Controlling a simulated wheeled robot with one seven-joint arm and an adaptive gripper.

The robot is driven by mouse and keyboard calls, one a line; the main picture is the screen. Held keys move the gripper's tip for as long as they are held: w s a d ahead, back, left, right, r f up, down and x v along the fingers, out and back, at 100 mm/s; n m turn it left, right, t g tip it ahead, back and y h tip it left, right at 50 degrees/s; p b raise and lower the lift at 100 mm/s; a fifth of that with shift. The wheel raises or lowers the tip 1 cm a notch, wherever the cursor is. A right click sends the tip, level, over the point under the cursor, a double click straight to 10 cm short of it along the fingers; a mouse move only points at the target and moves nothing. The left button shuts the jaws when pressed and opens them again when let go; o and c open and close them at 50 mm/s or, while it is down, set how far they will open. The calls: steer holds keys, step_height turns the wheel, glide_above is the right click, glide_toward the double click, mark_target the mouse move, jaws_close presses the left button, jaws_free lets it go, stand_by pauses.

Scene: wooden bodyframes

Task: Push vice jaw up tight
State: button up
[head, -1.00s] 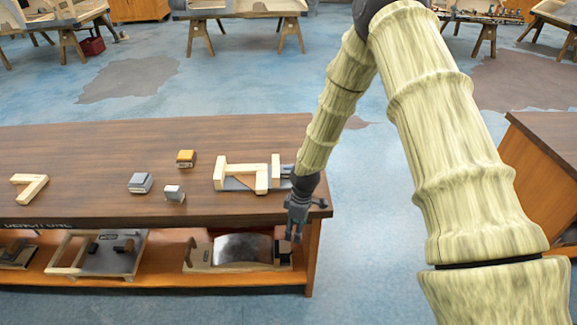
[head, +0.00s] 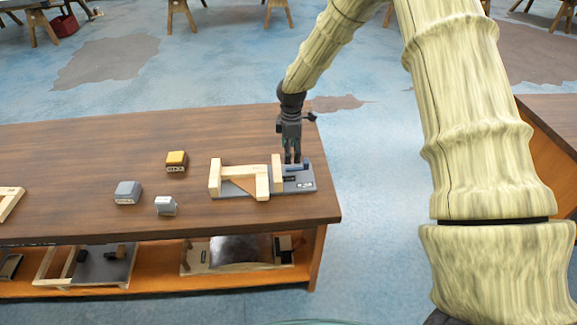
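The vice stands near the right end of the brown bench, on a dark grey base plate (head: 305,185). A pale wooden jaw (head: 276,173) stands upright across the plate, and another wooden block (head: 214,177) stands at the left end. Between them lies a pale angled wooden piece (head: 245,175); its short leg is close to the right jaw with a narrow gap.
An orange block (head: 176,161), a grey block (head: 128,192) and a smaller light grey block (head: 165,206) sit left of the vice. Another angled wooden piece (head: 10,200) lies at the far left. The bench top (head: 90,160) is otherwise clear. The lower shelf (head: 155,280) holds other frames.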

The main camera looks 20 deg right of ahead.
mark_target(291, 169)
steer(key=shift+s+f, duration=0.25)
steer(key=shift+s, duration=0.1)
steer(key=shift+s+f+p, duration=0.15)
steer(key=shift+f+p, duration=0.2)
steer(key=f, duration=0.2)
steer(key=w+f+p, duration=0.1)
steer(key=f, duration=0.2)
steer(key=shift+s+f+p, duration=0.25)
steer(key=shift+f+p, duration=0.3)
steer(key=shift+f, duration=0.05)
steer(key=shift+w+f, duration=0.2)
steer(key=shift+f, duration=0.85)
